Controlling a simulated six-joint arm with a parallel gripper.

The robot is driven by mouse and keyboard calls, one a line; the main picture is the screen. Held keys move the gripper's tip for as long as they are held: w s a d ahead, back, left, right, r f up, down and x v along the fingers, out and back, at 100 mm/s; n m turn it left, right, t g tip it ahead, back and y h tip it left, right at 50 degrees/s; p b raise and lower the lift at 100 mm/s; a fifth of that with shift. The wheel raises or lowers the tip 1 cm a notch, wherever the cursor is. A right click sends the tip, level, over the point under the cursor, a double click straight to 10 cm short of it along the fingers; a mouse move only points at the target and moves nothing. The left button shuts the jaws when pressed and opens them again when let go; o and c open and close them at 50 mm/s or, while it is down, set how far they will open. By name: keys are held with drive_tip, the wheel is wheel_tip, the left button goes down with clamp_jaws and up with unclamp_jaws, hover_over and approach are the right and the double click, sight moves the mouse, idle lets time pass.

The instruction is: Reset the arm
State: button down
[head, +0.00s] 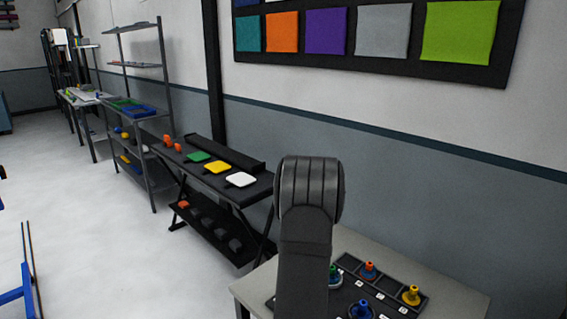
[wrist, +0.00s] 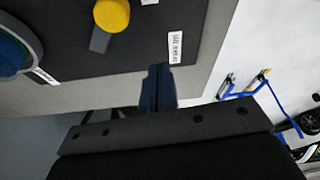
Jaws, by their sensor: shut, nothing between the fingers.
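My gripper (wrist: 158,72) shows in the wrist view with its dark fingers together and nothing between them. It is over the edge of the grey table. In the head view my dark arm rises in front of the table (head: 455,290) and the gripper itself cannot be made out.
A black bench (head: 262,187) with coloured pads stands behind to the left. Open floor (head: 110,255) lies at left.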

drive_tip(key=shift+w+a+m, duration=0.15)
drive_tip(key=shift+w+m, duration=0.15)
drive_tip(key=m, duration=0.2)
drive_tip(key=shift+w+a+m+t+h, duration=0.15)
drive_tip(key=shift+w+m+t+h, duration=0.15)
drive_tip(key=shift+w+t, duration=0.1)
drive_tip(key=w+a, duration=0.1)
drive_tip(key=w+a+r, duration=0.1)
drive_tip(key=w, duration=0.1)
drive_tip(key=shift+w+a, duration=0.15)
drive_tip(key=v, duration=0.7)
drive_tip(key=shift+s, duration=0.25)
